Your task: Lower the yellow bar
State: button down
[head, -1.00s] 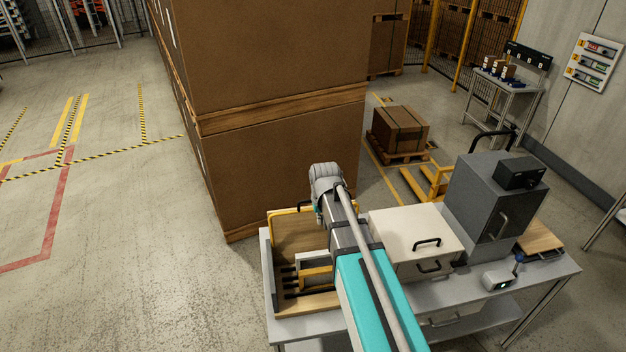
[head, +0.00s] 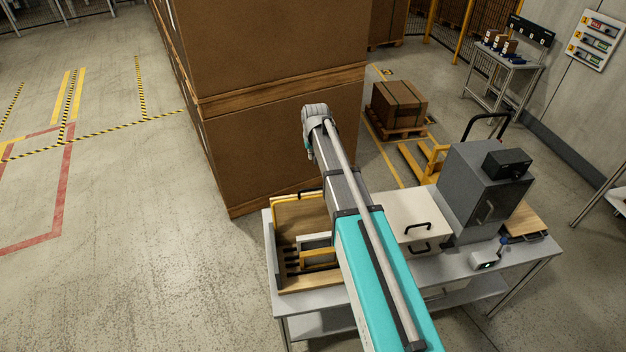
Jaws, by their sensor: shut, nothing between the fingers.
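A yellow bar (head: 288,196) shows at the back of a wooden-based fixture on the left end of the grey table (head: 305,327). It stands up like a frame around the upper edge of a wooden panel (head: 295,213), with a dark part near its right end. My arm partly hides its right side. A second yellow piece (head: 320,259) lies lower in the fixture, in front of a pale block and beside dark slots. My arm reaches over the fixture, and its grey wrist is beyond and above the bar, apart from it in the picture. My gripper's fingers are hidden behind the wrist.
A white box with black handles (head: 417,225), a dark grey cabinet (head: 478,190) and a small grey device (head: 484,260) stand on the table right of my arm. A tall carton stack (head: 280,140) rises close behind the table. Floor to the left is clear.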

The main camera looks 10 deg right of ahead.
jog(key=shift+f, duration=0.15)
notch_tip(320, 180, down, 11)
jog(key=s+b, duration=0.1)
jog(key=b, duration=1)
jog(key=shift+f+b, duration=0.15)
jog(key=shift+b, duration=0.15)
dwell(0.5)
jog(key=shift+s+a, duration=0.15)
